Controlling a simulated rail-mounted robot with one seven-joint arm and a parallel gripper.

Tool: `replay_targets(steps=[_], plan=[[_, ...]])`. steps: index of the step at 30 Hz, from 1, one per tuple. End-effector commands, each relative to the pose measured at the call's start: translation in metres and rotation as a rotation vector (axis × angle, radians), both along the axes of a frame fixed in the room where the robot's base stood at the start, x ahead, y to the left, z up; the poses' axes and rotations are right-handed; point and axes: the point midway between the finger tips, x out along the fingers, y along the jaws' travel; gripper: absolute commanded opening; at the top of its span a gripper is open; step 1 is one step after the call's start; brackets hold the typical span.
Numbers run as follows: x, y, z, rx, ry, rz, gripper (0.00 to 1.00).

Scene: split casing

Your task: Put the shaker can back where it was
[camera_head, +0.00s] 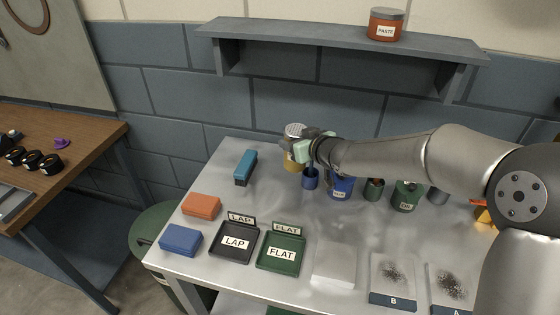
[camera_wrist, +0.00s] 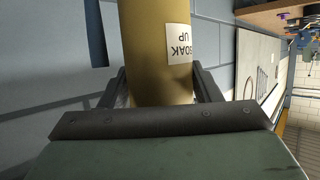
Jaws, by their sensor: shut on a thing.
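The shaker can (camera_head: 291,162) is a yellow-ochre cylinder with a pale perforated lid, at the back of the metal table. In the wrist view, the can (camera_wrist: 155,50) fills the space between the fingers and shows a white label reading SOAK UP. My gripper (camera_head: 299,147) is shut on the can from its right side in the head view. The can looks about upright in the head view. I cannot tell whether its base touches the table; its right side is partly hidden by my gripper.
A small blue cup (camera_head: 310,180) stands close right of the can, then a blue can (camera_head: 341,187) and green cans (camera_head: 406,196). A blue block-like tool (camera_head: 245,167) lies to the left. The shelf (camera_head: 330,38) above holds a PASTE jar (camera_head: 385,24). LAP (camera_head: 235,242) and FLAT trays (camera_head: 281,253) lie in front.

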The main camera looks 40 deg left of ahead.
Motion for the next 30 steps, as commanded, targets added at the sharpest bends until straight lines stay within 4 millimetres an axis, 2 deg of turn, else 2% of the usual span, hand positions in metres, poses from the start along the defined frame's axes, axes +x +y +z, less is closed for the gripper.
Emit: replay_targets(steps=[1, 2, 4, 9, 17, 24, 30], plan=[[-0.001, 0.016, -0.005, 0.001, 0.0, 0.005, 0.24], [0.0, 0.022, -0.011, -0.001, 0.001, 0.004, 0.24], [0.002, 0.031, -0.027, -0.001, 0.002, 0.003, 0.24], [0.005, 0.05, -0.048, 0.0, 0.0, 0.001, 0.24], [0.008, 0.061, -0.062, 0.001, -0.001, -0.001, 0.24], [0.008, 0.063, -0.094, -0.001, -0.001, -0.001, 0.24], [0.008, 0.063, -0.094, 0.002, -0.003, -0.001, 0.24]])
